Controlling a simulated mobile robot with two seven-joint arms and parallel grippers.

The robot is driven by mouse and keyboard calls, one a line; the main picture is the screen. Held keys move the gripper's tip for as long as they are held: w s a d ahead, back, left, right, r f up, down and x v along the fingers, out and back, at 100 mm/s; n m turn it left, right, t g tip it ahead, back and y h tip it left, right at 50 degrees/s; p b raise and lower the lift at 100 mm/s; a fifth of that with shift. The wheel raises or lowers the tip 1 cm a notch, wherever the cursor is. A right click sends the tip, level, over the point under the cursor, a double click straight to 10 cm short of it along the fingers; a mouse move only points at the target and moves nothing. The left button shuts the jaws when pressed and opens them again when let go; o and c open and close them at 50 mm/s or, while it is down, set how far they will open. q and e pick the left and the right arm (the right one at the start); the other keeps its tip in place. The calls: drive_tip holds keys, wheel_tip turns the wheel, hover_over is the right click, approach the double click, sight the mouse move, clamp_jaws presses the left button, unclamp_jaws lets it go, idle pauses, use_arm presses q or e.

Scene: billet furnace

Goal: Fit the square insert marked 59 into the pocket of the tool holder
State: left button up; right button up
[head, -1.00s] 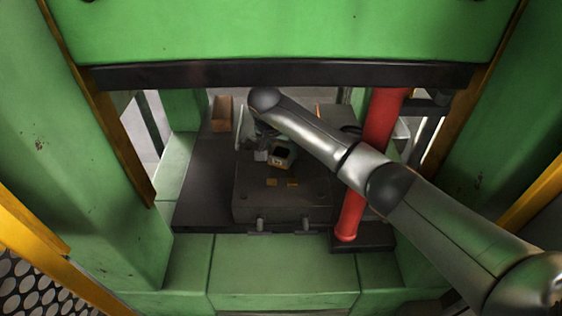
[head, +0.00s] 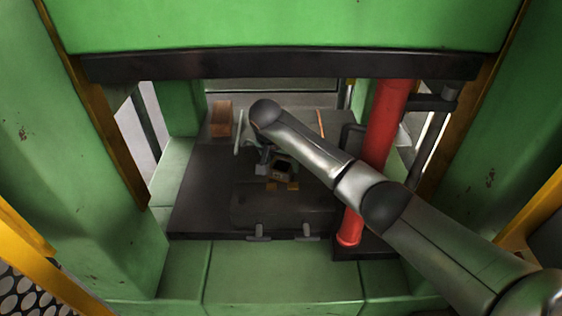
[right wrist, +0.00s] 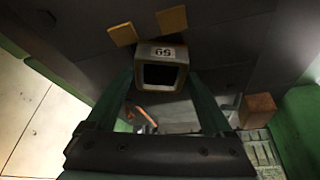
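The square insert (right wrist: 160,52) is a pale block with a dark square opening and the number 59 on its edge, reading upside down in the right wrist view. My right gripper (right wrist: 160,77) is shut on it, with one green finger at each side. In the head view the insert (head: 281,169) hangs under my right wrist, just behind two small yellow plates (head: 293,186). These plates lie on a dark block (head: 285,212), probably the tool holder, with two handles in front. I cannot make out its pocket. My left gripper is not in view.
A red column (head: 382,130) stands right of the block, close to my right arm. Green press walls (head: 75,150) close in both sides, and a dark beam (head: 280,66) crosses above. A brown box (head: 221,118) stands at the back left of the dark table (head: 200,195).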

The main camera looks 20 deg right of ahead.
sight(278, 172)
drive_tip(key=shift+o, duration=0.8)
drive_tip(key=shift+r, duration=0.25)
drive_tip(key=p+v, duration=0.1)
drive_tip(key=v, duration=0.5)
drive_tip(key=shift+r, duration=0.3)
drive_tip(key=shift+s+a+r, duration=0.2)
drive_tip(key=shift+s+r, duration=0.05)
drive_tip(key=shift+r, duration=0.2)
